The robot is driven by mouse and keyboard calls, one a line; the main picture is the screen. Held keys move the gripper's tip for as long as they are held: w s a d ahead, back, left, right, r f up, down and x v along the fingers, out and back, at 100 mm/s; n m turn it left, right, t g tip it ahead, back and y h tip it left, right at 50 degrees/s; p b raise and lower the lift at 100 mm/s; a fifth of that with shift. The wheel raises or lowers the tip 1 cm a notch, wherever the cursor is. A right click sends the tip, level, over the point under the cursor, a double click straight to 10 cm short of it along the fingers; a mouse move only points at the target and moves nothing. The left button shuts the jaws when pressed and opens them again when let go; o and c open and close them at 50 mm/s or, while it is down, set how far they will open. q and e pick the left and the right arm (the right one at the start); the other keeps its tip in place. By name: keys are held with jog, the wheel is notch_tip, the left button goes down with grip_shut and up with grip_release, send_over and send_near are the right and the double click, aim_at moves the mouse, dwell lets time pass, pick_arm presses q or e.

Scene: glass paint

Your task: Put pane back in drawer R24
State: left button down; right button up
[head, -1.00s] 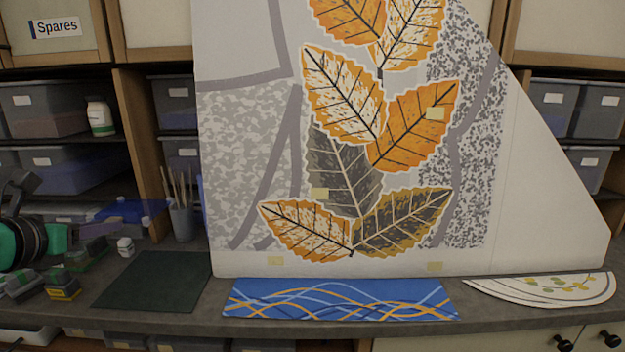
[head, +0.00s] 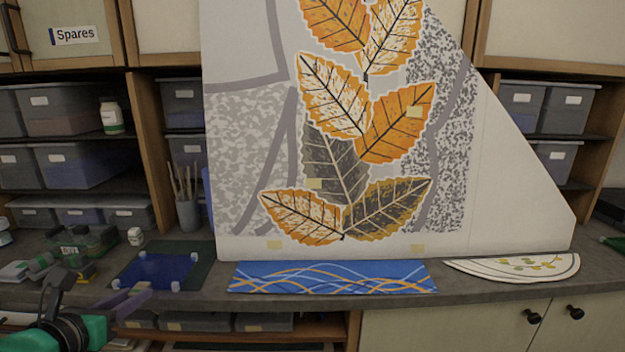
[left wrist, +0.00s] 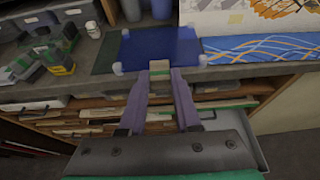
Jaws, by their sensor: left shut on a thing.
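The pane is a clear blue sheet (head: 165,268) with pale corner pieces. It is over the dark green mat (head: 205,272) at the left of the worktop; I cannot tell if it touches the mat. It also shows in the left wrist view (left wrist: 182,50). My left gripper (head: 132,298) is at its front edge. In the left wrist view my purple fingers (left wrist: 160,76) are shut on the pane's front edge, at a small tan tab (left wrist: 159,66). My right gripper is not in view. No label reading R24 is legible.
A large leaf-pattern sheet (head: 520,205) stands at the back. A blue wavy strip (head: 330,277) and a fan-shaped piece (head: 515,267) lie before it. Dark stamp-like boxes (head: 75,248) and a brush cup (head: 187,213) stand near the mat. Below are slots of sheets (left wrist: 100,115) and an open grey drawer (left wrist: 252,152).

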pick_arm(q)
jog(key=s+d+f, duration=0.4)
jog(key=d+f, duration=0.3)
jog(key=f, duration=0.4)
jog(key=s+d+f, duration=0.5)
jog(key=d+f, duration=0.3)
jog(key=f, duration=0.3)
